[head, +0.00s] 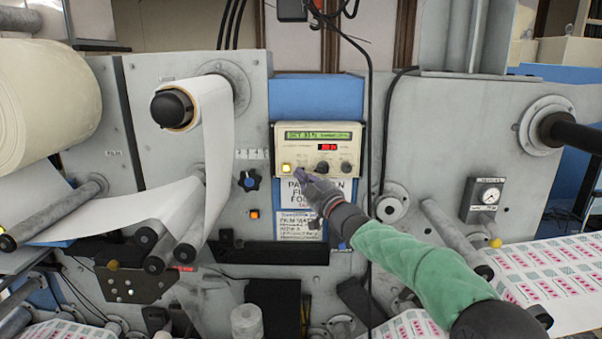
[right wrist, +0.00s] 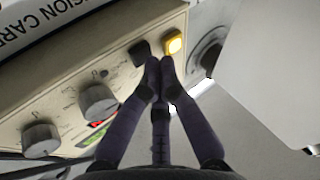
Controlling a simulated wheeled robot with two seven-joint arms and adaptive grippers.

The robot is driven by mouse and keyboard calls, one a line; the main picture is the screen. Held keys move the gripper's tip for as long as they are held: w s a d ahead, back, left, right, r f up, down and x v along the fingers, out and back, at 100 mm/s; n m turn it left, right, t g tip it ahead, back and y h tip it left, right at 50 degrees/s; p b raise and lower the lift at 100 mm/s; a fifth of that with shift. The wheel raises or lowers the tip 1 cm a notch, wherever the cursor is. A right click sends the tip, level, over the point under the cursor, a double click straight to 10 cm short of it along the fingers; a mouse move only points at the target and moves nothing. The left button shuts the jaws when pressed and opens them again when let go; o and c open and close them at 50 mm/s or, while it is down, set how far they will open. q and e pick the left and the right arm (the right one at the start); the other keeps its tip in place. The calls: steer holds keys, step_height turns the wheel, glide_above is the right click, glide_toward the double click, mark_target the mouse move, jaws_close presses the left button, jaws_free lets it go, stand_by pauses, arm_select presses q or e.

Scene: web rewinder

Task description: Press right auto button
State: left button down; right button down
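The control panel (head: 318,131) is a cream box with a green display and a red readout. A lit yellow button (head: 286,169) sits at its lower left. The right wrist view shows this lit button (right wrist: 174,43) with a black button (right wrist: 139,51) beside it. My right gripper (head: 300,174) reaches the panel's lower left from the right. In the right wrist view its fingertips (right wrist: 160,62) are together and empty, just below the two buttons. I cannot tell whether they touch either one. No label reading auto is legible. My left gripper is not in view.
Black knobs (head: 322,167) are right of the buttons. A blue knob (head: 248,181) and a small orange switch (head: 254,214) are on the grey machine face to the left. A black cable (head: 370,110) hangs right of the panel. Rollers with white web (head: 212,130) stand left.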

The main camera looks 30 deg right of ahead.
steer(key=shift+w+d, duration=0.2)
steer(key=shift+w, duration=0.1)
stand_by(0.8)
steer(key=shift+s+a+f+b, duration=0.1)
steer(key=shift+s+a+b, duration=0.15)
steer(key=shift+s+b, duration=0.25)
steer(key=shift+s+a, duration=0.2)
steer(key=shift+s, duration=0.05)
steer(key=s+a+b, duration=0.2)
steer(key=s, duration=0.1)
steer(key=s+a+b, duration=0.1)
steer(key=s+b, duration=0.1)
stand_by(0.6)
